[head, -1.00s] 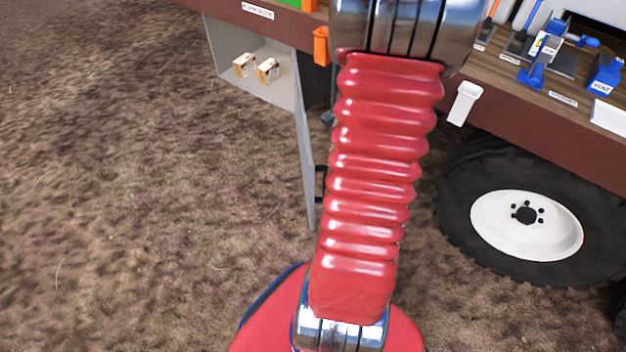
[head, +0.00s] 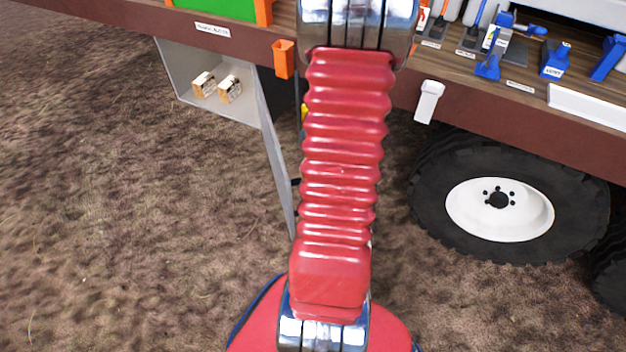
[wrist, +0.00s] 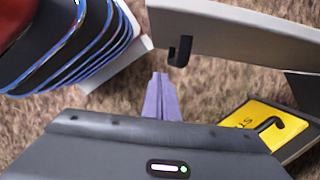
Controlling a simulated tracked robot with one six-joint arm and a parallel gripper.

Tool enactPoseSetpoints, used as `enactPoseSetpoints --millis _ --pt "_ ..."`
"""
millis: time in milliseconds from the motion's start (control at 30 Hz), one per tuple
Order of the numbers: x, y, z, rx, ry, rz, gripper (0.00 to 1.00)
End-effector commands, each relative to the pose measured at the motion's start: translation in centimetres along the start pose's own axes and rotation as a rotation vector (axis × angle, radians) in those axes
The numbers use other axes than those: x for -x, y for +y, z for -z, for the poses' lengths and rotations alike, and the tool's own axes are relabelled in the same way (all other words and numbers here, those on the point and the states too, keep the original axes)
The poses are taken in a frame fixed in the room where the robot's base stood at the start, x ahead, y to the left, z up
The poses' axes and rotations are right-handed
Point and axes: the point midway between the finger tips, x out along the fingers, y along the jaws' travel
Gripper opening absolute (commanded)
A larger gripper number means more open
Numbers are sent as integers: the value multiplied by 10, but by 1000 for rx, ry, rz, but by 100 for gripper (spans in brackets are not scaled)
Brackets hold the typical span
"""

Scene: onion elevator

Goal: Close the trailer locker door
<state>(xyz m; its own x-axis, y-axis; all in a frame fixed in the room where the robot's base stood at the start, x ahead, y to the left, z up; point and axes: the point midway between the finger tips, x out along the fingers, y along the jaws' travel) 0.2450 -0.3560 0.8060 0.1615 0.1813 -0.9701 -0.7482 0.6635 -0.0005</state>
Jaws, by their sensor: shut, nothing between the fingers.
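The trailer locker (head: 187,85) is a grey open box under the trailer bed in the head view. Its grey door (head: 276,150) stands swung open, reaching out from the locker's right side towards me. In the wrist view the door panel (wrist: 235,32) crosses the upper right, with a black hooked handle (wrist: 180,50) on it. My gripper (wrist: 160,78) shows there as two purple fingers pressed together, empty. Their tips are just below and left of the handle in the picture; I cannot tell if they touch it. In the head view my arm hides the gripper.
Two small boxes (head: 217,88) sit inside the locker. An orange holder (head: 284,58) and a white one (head: 429,101) hang on the trailer's side. A large wheel (head: 500,208) stands at right. A yellow labelled panel (wrist: 262,124) with a black hook is at lower right. Open dirt lies left.

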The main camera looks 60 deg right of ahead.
Motion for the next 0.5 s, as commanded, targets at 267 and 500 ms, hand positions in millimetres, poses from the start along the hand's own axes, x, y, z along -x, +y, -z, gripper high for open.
enactPoseSetpoints --millis 267,500 --pt "-38 2 -1 1 -1 -5 0" --pt "-68 1 -1 1 -1 -4 0"
